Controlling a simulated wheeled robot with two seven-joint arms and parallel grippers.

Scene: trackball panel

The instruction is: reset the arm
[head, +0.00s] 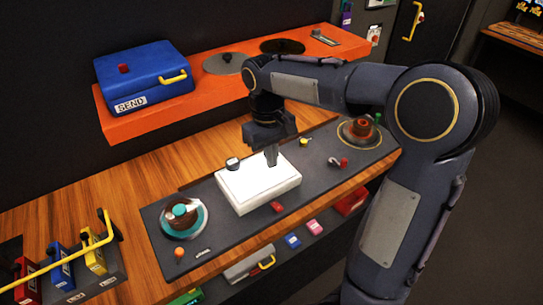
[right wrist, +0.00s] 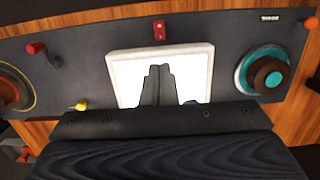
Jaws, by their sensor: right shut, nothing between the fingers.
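My right arm reaches in from the right in the head view and bends down over the dark control panel (head: 225,240). My right gripper (head: 271,156) points down over the white square pad (head: 258,190) in the panel's middle. In the right wrist view the gripper's fingers (right wrist: 157,85) are together and empty in front of the white pad (right wrist: 195,70). Whether the tips touch the pad cannot be told. A small dark rounded piece (head: 232,163) is at the pad's back left edge. My left gripper is not in view.
A teal and brown dial (head: 184,217) is on the panel's left, an orange-topped dial (head: 361,129) on its right. A yellow knob (head: 306,141) and red lever (head: 338,162) lie between. Behind, an orange shelf (head: 150,118) holds a blue box (head: 143,76). A yellow rail (head: 70,256) stands front left.

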